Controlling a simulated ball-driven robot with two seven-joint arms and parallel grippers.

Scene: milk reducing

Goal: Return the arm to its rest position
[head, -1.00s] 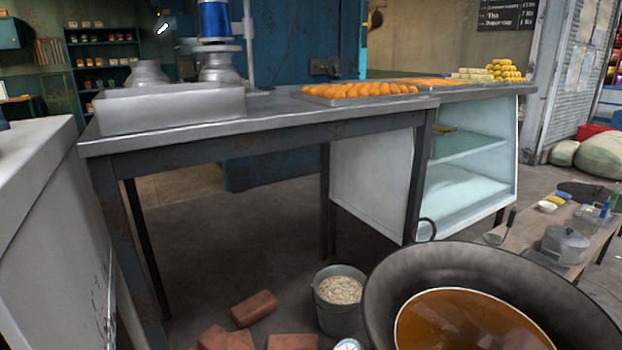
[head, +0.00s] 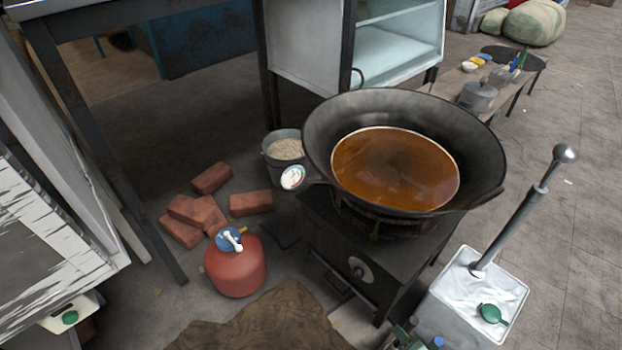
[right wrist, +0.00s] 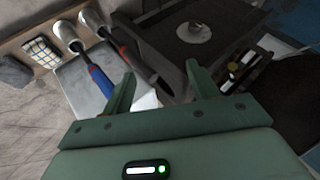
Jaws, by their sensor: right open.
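My right gripper (right wrist: 160,90) shows in the right wrist view with its two green fingers spread wide apart. It is open, and nothing is held between the fingers. Past the fingers are the dark stove stand (right wrist: 205,50) and a tool with a blue and red handle (right wrist: 98,78). In the head view, small green parts at the bottom edge by the white tin may be part of my right arm, but I cannot tell. My left gripper is in neither view.
A wide black pan (head: 330,125) of brown liquid stands on a dark stove (head: 350,265). A white tin (head: 455,310) with a metal rod (head: 515,220) stands right of it. A red gas cylinder (head: 236,270), bricks (head: 212,178) and a bucket (head: 283,165) are on the floor at left.

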